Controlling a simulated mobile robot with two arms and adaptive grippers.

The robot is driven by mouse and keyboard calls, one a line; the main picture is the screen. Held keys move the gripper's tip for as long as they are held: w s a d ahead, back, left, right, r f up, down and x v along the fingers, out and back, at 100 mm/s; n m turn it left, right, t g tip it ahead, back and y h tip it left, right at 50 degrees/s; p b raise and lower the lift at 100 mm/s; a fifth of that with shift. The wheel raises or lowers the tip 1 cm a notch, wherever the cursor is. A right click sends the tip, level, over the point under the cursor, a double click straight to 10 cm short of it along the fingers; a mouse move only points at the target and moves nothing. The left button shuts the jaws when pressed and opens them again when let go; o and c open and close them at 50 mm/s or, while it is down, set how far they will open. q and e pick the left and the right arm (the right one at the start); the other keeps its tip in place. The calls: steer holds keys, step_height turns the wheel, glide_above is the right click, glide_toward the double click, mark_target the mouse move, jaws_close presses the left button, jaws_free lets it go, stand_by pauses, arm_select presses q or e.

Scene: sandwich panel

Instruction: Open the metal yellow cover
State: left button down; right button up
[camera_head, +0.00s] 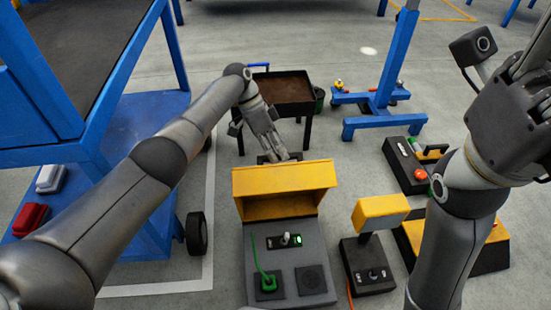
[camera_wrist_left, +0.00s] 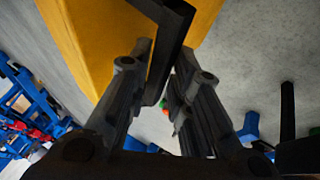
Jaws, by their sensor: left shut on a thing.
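The metal yellow cover (camera_head: 283,178) stands raised at the back of a grey control panel (camera_head: 318,262), its hollow inner side facing me. The panel's face is exposed: a lever switch (camera_head: 286,238), a green light and a green cable plugged into a socket. My left gripper (camera_head: 275,152) is behind the cover's top edge. In the left wrist view its fingers (camera_wrist_left: 165,62) are shut on the cover's black handle (camera_wrist_left: 180,30), beside the yellow sheet (camera_wrist_left: 85,35). My right gripper (camera_head: 530,95) is raised at the right edge, partly out of frame; its fingers are unclear.
A black box with a yellow block (camera_head: 380,212) stands right of the panel. Another box with a red button (camera_head: 418,170) lies farther right. A brown-topped cart (camera_head: 288,88) and a blue stand (camera_head: 385,110) are behind. A blue workbench (camera_head: 120,150) fills the left.

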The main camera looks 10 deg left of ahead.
arm_select(q)
steer(key=shift+s+a+f, duration=0.1)
steer(key=shift+f, duration=0.5)
steer(key=c, duration=1.5)
jaws_free()
steer(key=shift+f, duration=0.15)
steer(key=shift+o, duration=0.3)
steer(key=v, duration=1.2)
steer(key=shift+w+r, duration=0.2)
steer(key=shift+r, duration=0.1)
